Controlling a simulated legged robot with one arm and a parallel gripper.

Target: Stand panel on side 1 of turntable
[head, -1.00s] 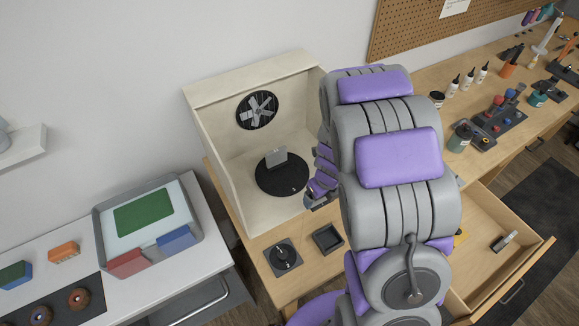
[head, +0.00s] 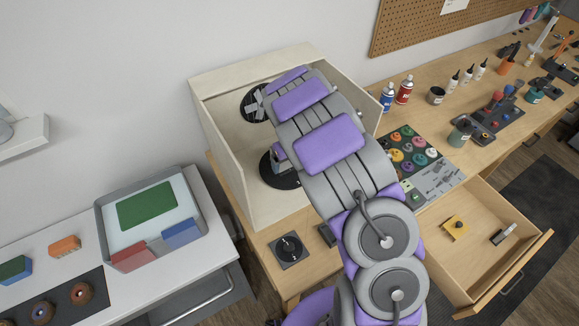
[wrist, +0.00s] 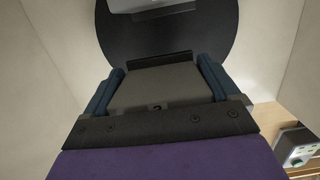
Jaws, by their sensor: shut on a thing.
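The black round turntable (head: 267,172) lies inside the pale open-fronted booth, partly hidden by my arm; in the wrist view its disc (wrist: 118,35) fills the top middle. My gripper (wrist: 160,66) is shut on a grey panel (wrist: 155,88), with a blue finger along each side. The held panel is over the near part of the disc; its far end is close to a black bar (wrist: 160,59), and I cannot tell whether they touch. A small dark mark shows on the panel near the palm. Another grey panel (wrist: 155,5) shows at the top edge, across the disc.
The booth's side wall (head: 225,150) rises close left of my arm, and a fan (head: 252,103) sits in its back wall. A small black square fixture (head: 288,249) lies on the bench in front. An open drawer (head: 485,262) sticks out at right.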

